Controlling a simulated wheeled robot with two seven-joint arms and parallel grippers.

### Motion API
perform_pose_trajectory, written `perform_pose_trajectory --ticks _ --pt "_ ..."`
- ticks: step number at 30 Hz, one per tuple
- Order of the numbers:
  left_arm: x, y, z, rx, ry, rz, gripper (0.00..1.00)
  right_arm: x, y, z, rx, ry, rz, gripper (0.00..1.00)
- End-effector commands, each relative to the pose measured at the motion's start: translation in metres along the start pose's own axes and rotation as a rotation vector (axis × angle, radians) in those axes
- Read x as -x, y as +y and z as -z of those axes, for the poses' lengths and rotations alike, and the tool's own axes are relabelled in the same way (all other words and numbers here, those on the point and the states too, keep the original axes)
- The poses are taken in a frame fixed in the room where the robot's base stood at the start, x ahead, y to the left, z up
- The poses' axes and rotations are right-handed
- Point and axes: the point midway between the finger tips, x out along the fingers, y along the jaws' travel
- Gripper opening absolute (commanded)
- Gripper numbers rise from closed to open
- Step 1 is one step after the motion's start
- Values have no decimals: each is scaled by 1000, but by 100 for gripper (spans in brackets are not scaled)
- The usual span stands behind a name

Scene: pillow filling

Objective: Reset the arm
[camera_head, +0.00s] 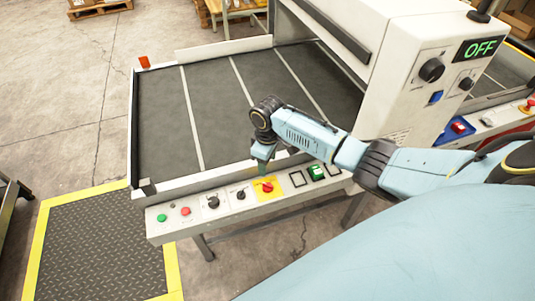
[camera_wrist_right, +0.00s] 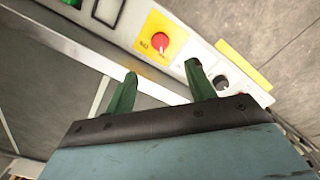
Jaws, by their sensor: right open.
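My right arm reaches in from the right in the head view. Its gripper (camera_head: 262,165) hangs above the front control panel, near the red knob (camera_head: 267,186) on its yellow plate. In the right wrist view the two green fingers of the right gripper (camera_wrist_right: 160,85) stand apart with nothing between them. The red knob (camera_wrist_right: 161,40) shows beyond the fingertips, clear of them, and a black knob (camera_wrist_right: 222,83) shows by the right-hand finger. My left gripper is not in view.
The conveyor (camera_head: 160,110) has a dark, empty bed with pale lines. A white machine housing (camera_head: 400,75) with a green "OFF" display (camera_head: 481,48) stands at the right. A yellow-edged floor mat (camera_head: 105,250) lies at the lower left. Open floor lies at the left.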

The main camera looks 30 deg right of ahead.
Motion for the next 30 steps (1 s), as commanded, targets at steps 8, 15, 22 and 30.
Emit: perform_pose_trajectory --ticks 8,15,22,30 --pt "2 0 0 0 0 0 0 16 0 0 -1 0 0 55" --pt "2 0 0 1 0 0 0 16 0 0 -1 0 0 55" --pt "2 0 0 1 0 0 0 15 -2 0 1 1 1 55" --pt "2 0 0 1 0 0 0 -7 -81 -17 37 64 27 55"
